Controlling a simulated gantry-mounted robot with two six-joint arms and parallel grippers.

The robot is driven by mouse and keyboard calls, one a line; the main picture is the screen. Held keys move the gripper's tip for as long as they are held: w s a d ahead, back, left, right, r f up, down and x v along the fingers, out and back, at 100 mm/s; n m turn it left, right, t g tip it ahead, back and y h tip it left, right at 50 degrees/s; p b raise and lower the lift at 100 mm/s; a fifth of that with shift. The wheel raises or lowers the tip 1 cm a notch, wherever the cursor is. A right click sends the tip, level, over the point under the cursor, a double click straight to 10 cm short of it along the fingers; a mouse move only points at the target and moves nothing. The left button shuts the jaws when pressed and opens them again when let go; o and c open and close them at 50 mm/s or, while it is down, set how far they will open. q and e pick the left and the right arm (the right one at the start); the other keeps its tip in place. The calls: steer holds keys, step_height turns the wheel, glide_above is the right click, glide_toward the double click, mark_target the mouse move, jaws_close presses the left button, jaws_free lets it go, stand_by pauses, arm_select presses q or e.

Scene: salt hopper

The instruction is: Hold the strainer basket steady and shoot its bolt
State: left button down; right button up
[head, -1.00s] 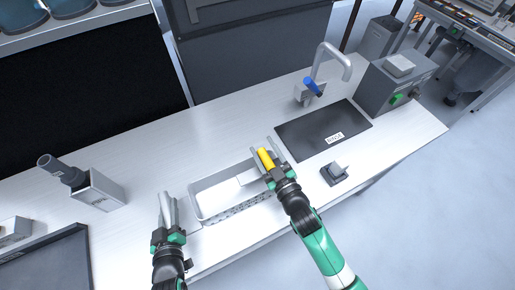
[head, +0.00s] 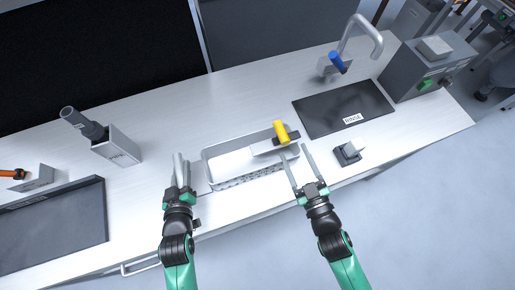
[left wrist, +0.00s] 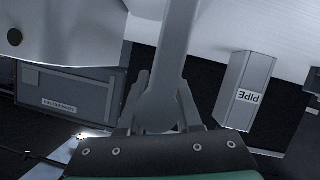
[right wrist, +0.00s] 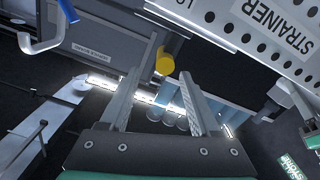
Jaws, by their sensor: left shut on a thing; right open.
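The strainer basket (head: 212,170) is a pale open-topped box on the white bench. Its perforated side carries the STRAINER label (right wrist: 282,40) in the right wrist view. The bolt's yellow knob (head: 280,131) stands at the basket's right end, beside a white plate; it also shows in the right wrist view (right wrist: 164,62). My left gripper (head: 179,186) is shut on a grey bar-like handle (left wrist: 178,45) at the basket's left. My right gripper (head: 294,160) is open and empty, on the near side of the knob and apart from it. How far the bolt is shot is unclear.
A dark panel (head: 343,108) lies right of the basket, with a small grey block (head: 348,154) in front. A tap (head: 362,38) with a blue lever and a grey box (head: 428,68) stand behind. A PIPE holder (head: 118,148) and dark tray (head: 60,235) are left.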

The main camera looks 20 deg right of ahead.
arm_select(q)
steer(key=c, duration=0.9)
jaws_free()
steer(key=shift+s+f, duration=0.2)
steer(key=shift+f, duration=0.35)
steer(key=o, duration=0.4)
steer(key=shift+s+r, duration=0.1)
steer(key=shift+r, duration=0.15)
steer(key=v, duration=1.2)
steer(key=shift+a, duration=0.1)
